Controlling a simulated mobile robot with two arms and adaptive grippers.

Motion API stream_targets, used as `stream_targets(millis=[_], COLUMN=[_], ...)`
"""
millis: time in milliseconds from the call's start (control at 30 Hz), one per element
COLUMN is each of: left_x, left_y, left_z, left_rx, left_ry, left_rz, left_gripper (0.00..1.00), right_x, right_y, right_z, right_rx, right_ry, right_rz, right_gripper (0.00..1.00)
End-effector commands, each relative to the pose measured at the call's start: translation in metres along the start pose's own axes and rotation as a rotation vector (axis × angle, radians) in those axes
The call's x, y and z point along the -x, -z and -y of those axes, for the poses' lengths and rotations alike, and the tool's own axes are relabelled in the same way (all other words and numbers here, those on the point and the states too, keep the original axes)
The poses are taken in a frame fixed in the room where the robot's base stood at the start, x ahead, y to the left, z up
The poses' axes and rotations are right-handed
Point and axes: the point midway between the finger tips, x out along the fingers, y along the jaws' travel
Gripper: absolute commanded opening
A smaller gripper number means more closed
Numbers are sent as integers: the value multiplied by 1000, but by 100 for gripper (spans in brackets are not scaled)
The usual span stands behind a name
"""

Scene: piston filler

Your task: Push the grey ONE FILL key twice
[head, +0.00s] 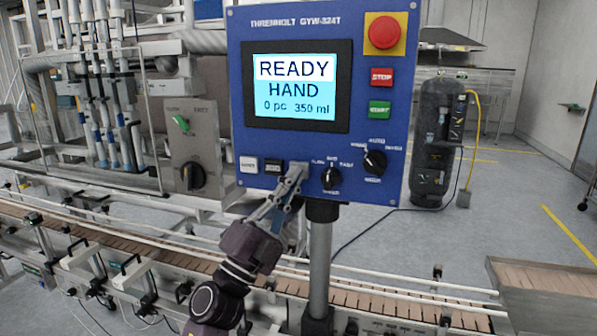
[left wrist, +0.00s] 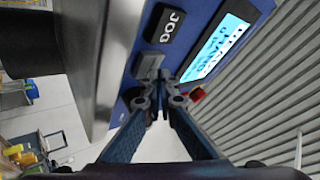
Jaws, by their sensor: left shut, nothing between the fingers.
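The blue control panel (head: 218,97) has a screen (head: 294,88) reading READY, HAND, 0 pc, 350 ml. In the low key row are a white key (head: 248,164) and a black key (head: 273,166). My left gripper (head: 297,174) is shut and empty, its tips at the third key's place and largely covering it. In the left wrist view the grey key (left wrist: 148,66) sits beside the black JOG key (left wrist: 169,23). The shut fingertips (left wrist: 168,82) are right by the grey key; I cannot tell if they touch it. My right gripper is out of view.
Right of the keys are two black rotary knobs (head: 331,178) (head: 374,162). Above them are a green START button (head: 380,108), a red STOP button (head: 382,77) and a red emergency stop (head: 384,33). A conveyor (head: 400,304) runs below, behind the panel's post (head: 320,260).

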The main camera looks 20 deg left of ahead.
Motion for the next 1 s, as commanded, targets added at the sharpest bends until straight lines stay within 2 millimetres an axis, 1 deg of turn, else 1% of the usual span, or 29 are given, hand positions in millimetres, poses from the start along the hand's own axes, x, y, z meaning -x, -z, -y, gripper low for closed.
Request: stream_targets(millis=[1000], left_x=[-8], left_y=[-7], left_z=[-6], left_rx=[-1], left_ry=[-1], left_rz=[2], left_gripper=[0], right_x=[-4], right_y=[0], right_z=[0], right_rx=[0], right_ry=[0], right_rz=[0], right_gripper=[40])
